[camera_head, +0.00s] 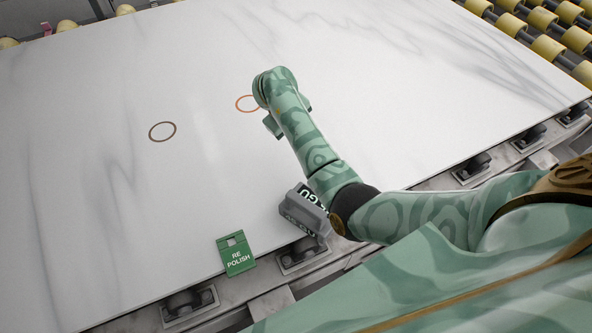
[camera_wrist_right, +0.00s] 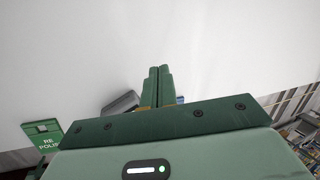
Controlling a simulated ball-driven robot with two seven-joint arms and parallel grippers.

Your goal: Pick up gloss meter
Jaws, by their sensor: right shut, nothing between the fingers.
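The gloss meter, a grey block with a dark face lettered "GU" (camera_head: 305,212), lies at the slab's near edge, partly behind my right forearm. In the right wrist view a grey block (camera_wrist_right: 121,103) shows just left of the fingers, partly hidden by the gripper body. My right gripper (camera_head: 272,127) is over the slab, farther back than the meter and apart from it; the arm mostly hides it in the head view. In the wrist view its two green fingers (camera_wrist_right: 159,84) are together with nothing between them. My left gripper is not in view.
The white veined slab (camera_head: 90,160) lies on a roller frame. A green "RE POLISH" tag (camera_head: 235,253) lies at its near edge, left of the meter. A dark ring (camera_head: 162,131) and an orange ring (camera_head: 243,103) mark the slab. Yellow rollers (camera_head: 547,47) stand at the back right.

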